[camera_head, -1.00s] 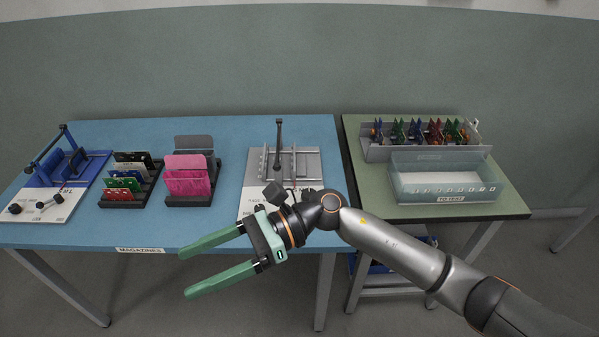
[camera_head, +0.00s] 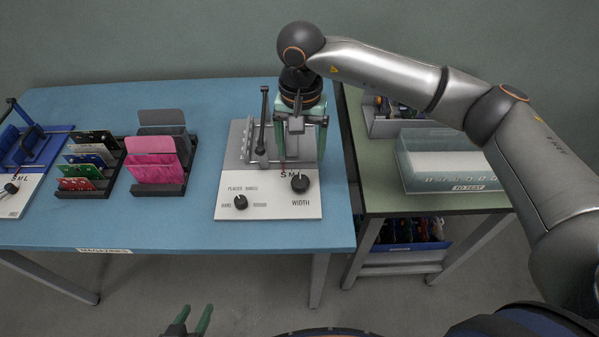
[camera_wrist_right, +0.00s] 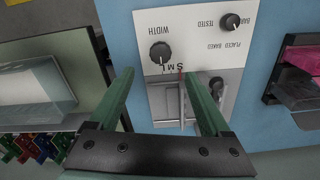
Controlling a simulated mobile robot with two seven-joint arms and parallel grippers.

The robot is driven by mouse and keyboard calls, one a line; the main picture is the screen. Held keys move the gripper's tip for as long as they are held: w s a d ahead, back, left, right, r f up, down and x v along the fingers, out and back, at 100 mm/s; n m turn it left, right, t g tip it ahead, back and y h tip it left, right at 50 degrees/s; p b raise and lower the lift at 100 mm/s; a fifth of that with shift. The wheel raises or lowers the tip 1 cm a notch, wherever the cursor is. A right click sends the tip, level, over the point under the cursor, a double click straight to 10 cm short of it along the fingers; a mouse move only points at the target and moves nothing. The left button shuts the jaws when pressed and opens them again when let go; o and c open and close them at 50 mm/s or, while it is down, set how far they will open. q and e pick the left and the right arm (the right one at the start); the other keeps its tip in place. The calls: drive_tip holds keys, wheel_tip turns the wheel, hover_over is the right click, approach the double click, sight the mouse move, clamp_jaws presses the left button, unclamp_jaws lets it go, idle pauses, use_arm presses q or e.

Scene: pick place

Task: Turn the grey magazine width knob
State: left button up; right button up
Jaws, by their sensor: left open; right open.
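The grey magazine fixture (camera_head: 240,140) stands on the blue table with a white front panel (camera_head: 268,205). Its black width knob (camera_head: 300,183) sits at the panel's right, above the word WIDTH and beside the letters S M L. The knob also shows in the right wrist view (camera_wrist_right: 160,53), just beyond the fingertips. My right gripper (camera_head: 301,157) points down over the grey fixture, open and empty, behind the knob and apart from it. Its green fingers also show in the right wrist view (camera_wrist_right: 158,77). My left gripper (camera_head: 197,307) is open and empty at the bottom edge.
A second, smaller knob (camera_head: 240,202) sits on the panel's left. A black upright lever (camera_head: 263,115) stands close left of my right gripper. Racks with pink boards (camera_head: 152,165) and coloured boards (camera_head: 85,165) stand further left. A clear bin (camera_head: 410,170) is on the green table.

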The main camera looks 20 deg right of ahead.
sight(300, 181)
wheel_tip(300, 181, down, 10)
drive_tip(key=shift+f, duration=0.1)
idle(0.4)
clamp_jaws()
idle(0.5)
